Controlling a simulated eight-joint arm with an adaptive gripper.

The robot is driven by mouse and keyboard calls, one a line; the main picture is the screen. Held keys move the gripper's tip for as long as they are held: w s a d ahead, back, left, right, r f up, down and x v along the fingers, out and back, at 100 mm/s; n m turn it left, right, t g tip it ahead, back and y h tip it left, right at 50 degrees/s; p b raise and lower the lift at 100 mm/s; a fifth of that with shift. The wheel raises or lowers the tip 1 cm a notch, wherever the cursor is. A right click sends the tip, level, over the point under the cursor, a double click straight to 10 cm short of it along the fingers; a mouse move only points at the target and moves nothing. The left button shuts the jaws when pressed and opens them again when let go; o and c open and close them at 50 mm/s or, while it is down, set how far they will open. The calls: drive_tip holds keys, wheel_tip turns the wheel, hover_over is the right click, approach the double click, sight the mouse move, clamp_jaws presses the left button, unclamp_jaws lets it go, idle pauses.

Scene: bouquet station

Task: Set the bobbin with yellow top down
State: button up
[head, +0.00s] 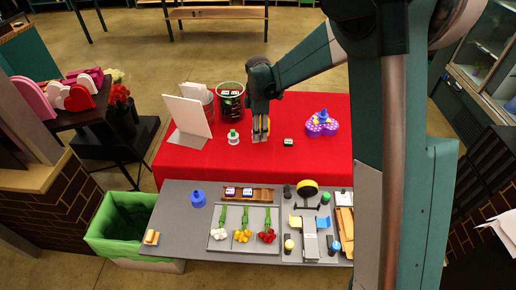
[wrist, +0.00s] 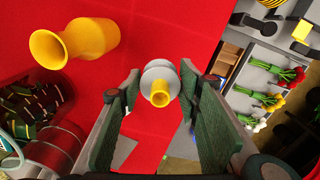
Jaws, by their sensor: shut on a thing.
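My gripper (head: 261,136) reaches down over the red table (head: 200,168), low near its middle. In the wrist view its two green-padded fingers (wrist: 160,72) stand on either side of the bobbin with yellow top (wrist: 159,95). This bobbin has pale grey round flanges and a yellow tip facing the wrist camera. It sits between the fingertips, and the gripper is shut on it. In the head view the fingers mostly hide it, and I cannot tell whether its base touches the red cloth.
A white bobbin with green top (head: 233,138) stands left of my gripper, and a small dark-and-white block (head: 288,142) to the right. A purple dotted holder (head: 322,125) lies farther right. A wire basket (head: 231,100) stands behind. A yellow vase (wrist: 80,41) shows in the wrist view.

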hover_over(258, 152)
drive_tip(key=shift+w+f, duration=0.1)
drive_tip(key=shift+f, duration=2.35)
drive_tip(key=shift+f, duration=0.1)
drive_tip(key=shift+f, duration=1.8)
drive_tip(key=shift+f, duration=0.2)
drive_tip(key=o, duration=0.9)
drive_tip(key=shift+r+p, duration=0.25)
drive_tip(key=shift+p, duration=0.05)
drive_tip(key=shift+r+b, duration=0.4)
drive_tip(key=shift+r, duration=5.6)
